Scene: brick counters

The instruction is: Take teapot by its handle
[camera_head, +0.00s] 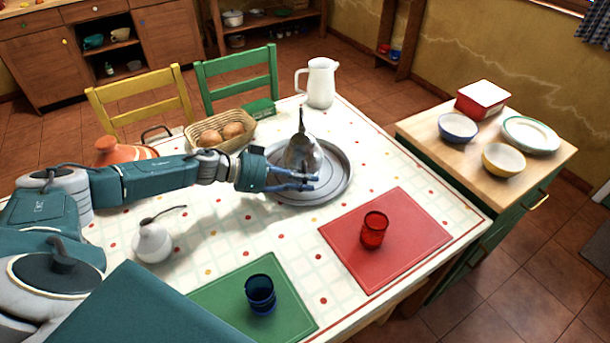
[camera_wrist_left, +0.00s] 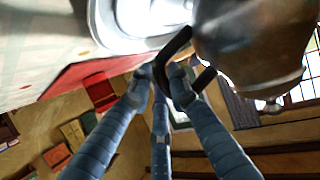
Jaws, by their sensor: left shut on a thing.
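The metal teapot (camera_head: 302,154) stands over a round grey tray (camera_head: 340,188) on the table. My left gripper (camera_head: 303,181) reaches in from the left, on the near side of the teapot, and partly covers it. In the left wrist view the teapot's rounded body (camera_wrist_left: 262,45) fills the upper right. Its black angular handle (camera_wrist_left: 205,78) passes between the blue fingers of my left gripper (camera_wrist_left: 165,82), which are shut on it. The head view does not clearly show whether the teapot touches the tray. My right gripper is not in view.
A bread basket (camera_head: 216,137) and white jug (camera_head: 320,82) stand behind. A white pot (camera_head: 152,241) is at left. A red glass (camera_head: 373,230) and blue glass (camera_head: 260,294) stand on mats in front. A side cabinet (camera_head: 430,126) holds bowls.

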